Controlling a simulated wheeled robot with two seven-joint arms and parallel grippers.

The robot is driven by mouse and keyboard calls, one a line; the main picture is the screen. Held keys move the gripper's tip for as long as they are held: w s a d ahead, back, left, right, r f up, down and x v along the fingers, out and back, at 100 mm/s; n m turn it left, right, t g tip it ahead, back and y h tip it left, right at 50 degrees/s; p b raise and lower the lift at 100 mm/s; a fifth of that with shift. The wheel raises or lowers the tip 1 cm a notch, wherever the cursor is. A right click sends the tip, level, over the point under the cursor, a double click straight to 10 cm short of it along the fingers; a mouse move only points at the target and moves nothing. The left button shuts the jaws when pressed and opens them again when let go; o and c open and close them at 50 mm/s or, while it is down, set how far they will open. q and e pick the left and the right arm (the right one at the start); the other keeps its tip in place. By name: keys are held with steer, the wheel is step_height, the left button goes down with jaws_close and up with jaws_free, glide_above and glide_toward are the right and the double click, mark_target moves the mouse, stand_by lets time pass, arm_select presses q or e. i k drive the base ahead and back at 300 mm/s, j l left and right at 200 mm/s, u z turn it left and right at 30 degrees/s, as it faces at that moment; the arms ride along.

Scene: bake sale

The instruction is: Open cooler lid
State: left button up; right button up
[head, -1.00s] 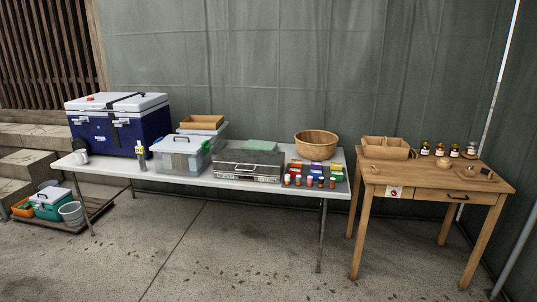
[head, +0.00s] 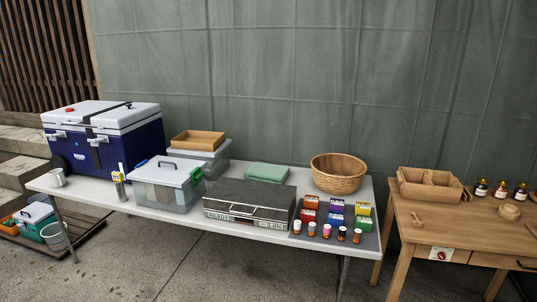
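A large blue cooler (head: 112,148) with a white lid (head: 100,115) stands at the left end of the white folding table (head: 180,216). The lid is shut, with a dark strap across it and a red spot on top. White latches show on the cooler's front. A smaller teal cooler with a white lid (head: 34,214) sits low on the left, beside the table; its lid also looks shut. Neither of my grippers shows in the head view.
A clear bin (head: 167,190), a metal case (head: 249,205), a wicker basket (head: 338,174) and several small boxes and jars crowd the folding table. A wooden table (head: 405,245) stands right. Open concrete floor (head: 215,265) lies in front.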

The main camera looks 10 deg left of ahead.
mark_target(102, 115)
steer(key=i+u, duration=0.5)
steer(key=i+l+u, duration=0.1)
steer(key=i+u, duration=0.4)
steer(key=i+j+u, duration=0.15)
steer(key=i+u, duration=0.7)
steer(key=u, duration=0.15)
steer(key=i+l+u, duration=0.1)
steer(key=i+u, duration=0.15)
steer(key=i, duration=0.75)
